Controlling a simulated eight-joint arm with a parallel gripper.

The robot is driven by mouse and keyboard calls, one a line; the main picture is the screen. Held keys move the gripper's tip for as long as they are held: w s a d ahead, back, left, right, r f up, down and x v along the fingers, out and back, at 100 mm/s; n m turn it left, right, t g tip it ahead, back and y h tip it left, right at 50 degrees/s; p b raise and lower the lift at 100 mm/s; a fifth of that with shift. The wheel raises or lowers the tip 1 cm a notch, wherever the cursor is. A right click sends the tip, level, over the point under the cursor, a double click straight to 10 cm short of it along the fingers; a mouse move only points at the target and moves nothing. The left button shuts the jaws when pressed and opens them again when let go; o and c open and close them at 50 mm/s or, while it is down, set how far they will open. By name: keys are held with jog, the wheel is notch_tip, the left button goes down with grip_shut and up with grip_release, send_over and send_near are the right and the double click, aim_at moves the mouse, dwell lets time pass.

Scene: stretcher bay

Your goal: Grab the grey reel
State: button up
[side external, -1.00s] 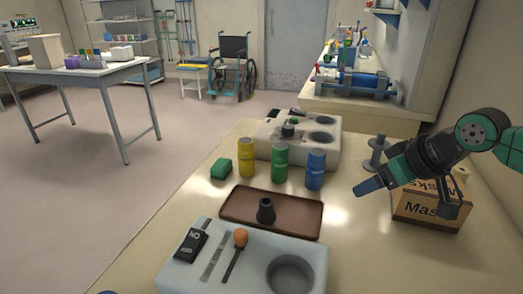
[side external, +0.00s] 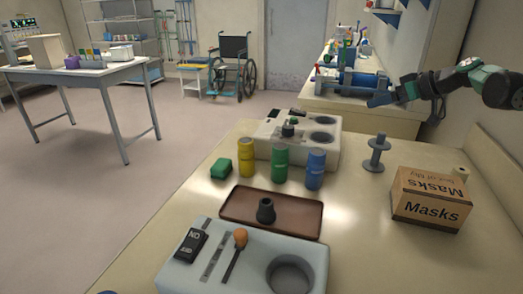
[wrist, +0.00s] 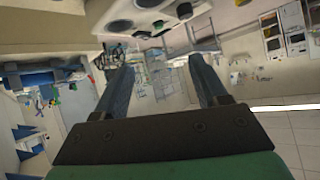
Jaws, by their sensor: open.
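The grey reel (side external: 377,153) stands upright on the beige worktop in the side external view, left of and behind the masks box. My gripper (side external: 378,98) is raised in the upper right of that view, above and beyond the reel in the picture, in front of the far bench. It is clear of the reel. In the wrist view my gripper (wrist: 160,68) shows two blue fingers spread apart with nothing between them. I cannot make out the reel in the wrist view.
A cardboard masks box (side external: 431,199) stands right of the reel. Yellow (side external: 246,157), green (side external: 280,162) and blue (side external: 316,170) cans stand to its left, by a white unit with round wells (side external: 330,150). A brown tray (side external: 235,207) lies nearer.

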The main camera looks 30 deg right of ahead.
aim_at(385, 135)
jog(key=d+f+t+h, duration=0.1)
jog(key=d+f+t, duration=0.1)
jog(key=d, duration=0.7)
jog(key=shift+t, duration=0.3)
jog(key=f, duration=0.8)
jog(key=shift+w+a+f, duration=0.1)
jog(key=shift+w+f, duration=0.4)
jog(key=shift+f, duration=0.1)
jog(key=shift+x, duration=2.55)
jog(key=shift+a, duration=0.1)
grip_shut()
